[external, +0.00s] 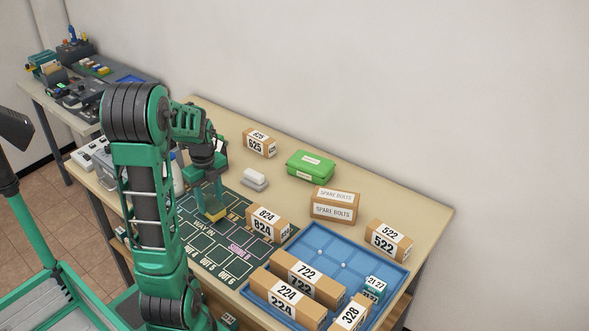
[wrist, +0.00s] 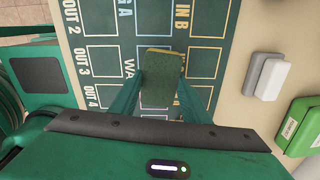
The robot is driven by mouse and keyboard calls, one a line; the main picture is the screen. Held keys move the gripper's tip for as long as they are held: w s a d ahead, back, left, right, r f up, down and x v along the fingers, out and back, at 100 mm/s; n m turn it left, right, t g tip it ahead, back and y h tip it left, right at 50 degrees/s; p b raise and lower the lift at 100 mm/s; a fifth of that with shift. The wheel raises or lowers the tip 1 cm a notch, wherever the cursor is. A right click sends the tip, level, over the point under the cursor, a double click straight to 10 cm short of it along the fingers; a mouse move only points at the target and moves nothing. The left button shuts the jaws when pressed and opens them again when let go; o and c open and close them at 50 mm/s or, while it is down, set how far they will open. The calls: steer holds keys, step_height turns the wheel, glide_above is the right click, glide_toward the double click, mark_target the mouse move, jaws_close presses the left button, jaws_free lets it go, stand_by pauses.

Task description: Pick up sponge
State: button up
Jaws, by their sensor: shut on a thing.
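The sponge (wrist: 161,80) is a dark green block with a yellow edge. In the wrist view it sits between the two fingers of my gripper (wrist: 160,100), which is shut on it. In the external view my gripper (external: 212,206) points down over the dark green mat, and the yellow of the sponge (external: 215,216) shows at its fingertips. I cannot tell whether the sponge touches the mat or is a little above it.
The printed mat (external: 205,257) lies under my gripper. To its right are a grey-white block (external: 255,180), a green box (external: 311,166) and carton 824 (external: 268,223). A blue tray (external: 318,240) with cartons stands at the front right. The wall is behind the table.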

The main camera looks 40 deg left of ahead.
mark_target(209, 204)
steer(key=r, duration=0.3)
steer(key=shift+s+a+r, duration=0.1)
steer(key=shift+s+a, duration=0.05)
steer(key=shift+a, duration=0.05)
steer(key=s+a+r, duration=0.6)
steer(key=s+a, duration=0.1)
steer(key=s, duration=0.1)
steer(key=w+r, duration=0.4)
steer(key=w, duration=1.1)
steer(key=w+d+r+n, duration=0.1)
steer(key=w+d, duration=0.4)
steer(key=w, duration=0.6)
steer(key=w+d+r, duration=0.1)
steer(key=w+d, duration=0.4)
steer(key=w, duration=0.7)
steer(key=w+d+f, duration=0.2)
steer(key=d, duration=0.1)
steer(key=w+d+f, duration=0.2)
steer(key=d, duration=0.1)
steer(key=w+d+f, duration=0.2)
steer(key=d, duration=0.1)
steer(key=shift+f, duration=0.1)
steer(key=shift+w+d+f, duration=0.2)
steer(key=shift+d+f, duration=0.05)
steer(key=shift+f, duration=1.95)
steer(key=shift+f, duration=0.1)
